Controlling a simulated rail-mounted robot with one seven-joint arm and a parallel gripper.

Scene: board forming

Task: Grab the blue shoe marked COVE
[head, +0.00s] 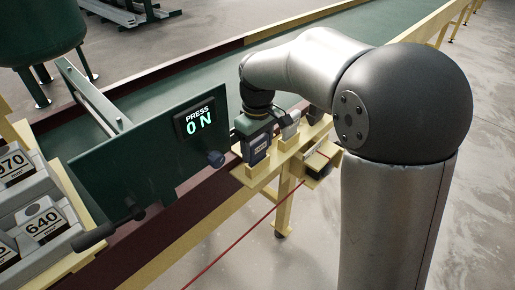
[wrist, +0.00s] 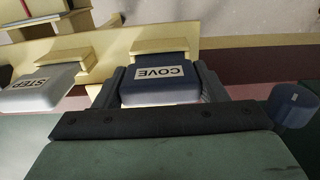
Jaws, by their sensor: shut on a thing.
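The blue shoe marked COVE (wrist: 160,92) is between the two fingers of my gripper (wrist: 160,84) in the wrist view, its label upside down. The fingers are shut on its two sides. In the head view the blue shoe (head: 257,152) is below my gripper (head: 255,140), at the near left end of a yellow rack (head: 262,172). Whether it still rests in its rack place or is slightly lifted, I cannot tell. My arm hides part of the rack.
A light grey shoe marked STEP (wrist: 45,88) stands beside it in the rack. A dark green panel (head: 130,165) with a lit PRESS ON display (head: 196,117) and a blue knob (head: 216,158) is close on the left. Grey blocks marked 640 (head: 42,222) and 970 sit far left.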

